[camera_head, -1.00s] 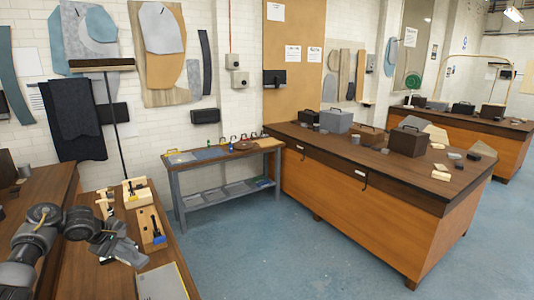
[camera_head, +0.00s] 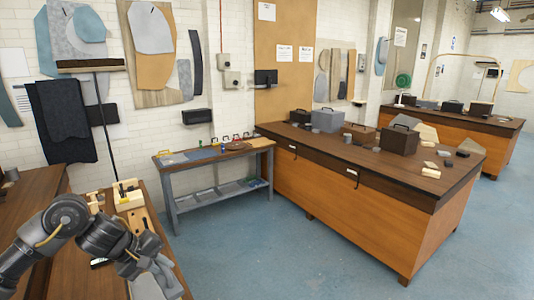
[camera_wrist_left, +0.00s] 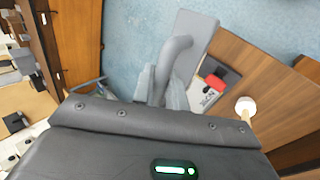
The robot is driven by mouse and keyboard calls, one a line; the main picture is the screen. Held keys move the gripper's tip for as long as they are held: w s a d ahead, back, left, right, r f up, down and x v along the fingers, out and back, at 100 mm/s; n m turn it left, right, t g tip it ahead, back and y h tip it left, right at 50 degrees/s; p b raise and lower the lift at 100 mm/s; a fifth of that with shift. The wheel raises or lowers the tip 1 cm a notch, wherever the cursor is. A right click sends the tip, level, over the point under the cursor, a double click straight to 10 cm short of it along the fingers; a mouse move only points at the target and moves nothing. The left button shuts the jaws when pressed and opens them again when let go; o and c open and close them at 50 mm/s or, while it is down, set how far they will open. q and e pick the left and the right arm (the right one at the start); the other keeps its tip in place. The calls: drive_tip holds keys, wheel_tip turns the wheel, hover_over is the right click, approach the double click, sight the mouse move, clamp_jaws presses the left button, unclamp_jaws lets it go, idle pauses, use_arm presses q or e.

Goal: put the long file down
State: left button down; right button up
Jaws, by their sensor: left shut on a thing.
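My left gripper (camera_head: 152,277) is over the right edge of the near wooden bench (camera_head: 88,248), low in the head view. In the left wrist view, the gripper (camera_wrist_left: 165,85) shows as grey parts pointing away over the bench edge and the blue floor. My right gripper is not in view.
Wooden blocks (camera_head: 128,195) and a wooden tool (camera_head: 140,219) sit on the near bench behind the gripper. The left wrist view shows a red and black item (camera_wrist_left: 215,82) and a white round-headed item (camera_wrist_left: 245,106) on the bench. Blue floor (camera_head: 235,240) is clear to the right.

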use_arm(q)
drive_tip(key=s+d+r+m+g+h, duration=0.1)
drive_tip(key=s+d+r+m+g, duration=0.1)
drive_tip(key=s+d+m, duration=0.35)
drive_tip(key=s+f+m+g, duration=0.3)
drive_tip(key=s, duration=1.2)
wheel_tip(320, 180, down, 14)
drive_tip(key=b, duration=1.4)
drive_tip(key=shift+w+r+h, duration=0.15)
drive_tip(key=shift+h, duration=0.25)
